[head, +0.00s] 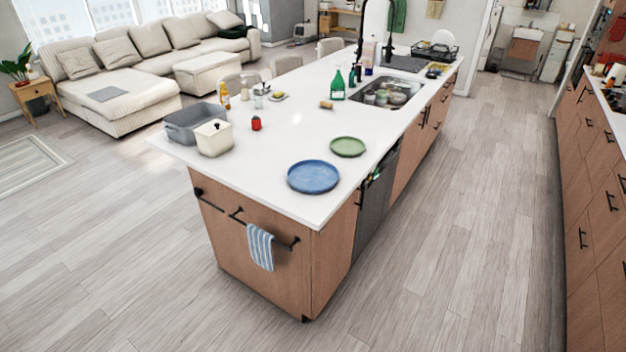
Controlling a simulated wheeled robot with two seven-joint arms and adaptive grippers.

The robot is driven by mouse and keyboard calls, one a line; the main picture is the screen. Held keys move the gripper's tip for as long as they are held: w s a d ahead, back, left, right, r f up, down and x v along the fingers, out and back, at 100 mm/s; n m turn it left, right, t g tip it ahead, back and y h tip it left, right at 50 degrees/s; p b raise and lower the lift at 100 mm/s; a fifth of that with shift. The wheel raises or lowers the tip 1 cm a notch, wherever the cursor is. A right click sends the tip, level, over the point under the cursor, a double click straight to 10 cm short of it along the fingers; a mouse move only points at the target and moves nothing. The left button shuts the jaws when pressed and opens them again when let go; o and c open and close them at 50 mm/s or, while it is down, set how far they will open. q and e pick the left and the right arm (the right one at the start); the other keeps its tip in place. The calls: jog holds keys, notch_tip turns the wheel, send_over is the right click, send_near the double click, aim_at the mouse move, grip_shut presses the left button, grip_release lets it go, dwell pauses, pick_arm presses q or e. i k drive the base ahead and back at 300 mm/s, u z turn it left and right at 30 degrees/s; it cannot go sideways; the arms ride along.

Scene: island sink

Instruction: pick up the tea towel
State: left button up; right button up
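A blue and white striped tea towel (260,247) hangs over a dark rail (284,244) on the near end panel of the kitchen island. It hangs below the white countertop, left of the rail's right end. Neither of my grippers shows in the head view, so nothing can be seen touching the towel.
The island's white top (262,167) carries a blue plate (313,177), a green plate (347,146), a cream container (214,138) and a grey tub (184,128). A sink (386,93) lies farther back. The wooden floor (150,262) in front is clear. Counters (590,200) line the right.

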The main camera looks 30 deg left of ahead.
aim_at(260, 241)
jog(key=k, duration=0.45)
jog(key=u, duration=0.3)
jog(key=i, duration=0.4)
jog(key=u, duration=1.2)
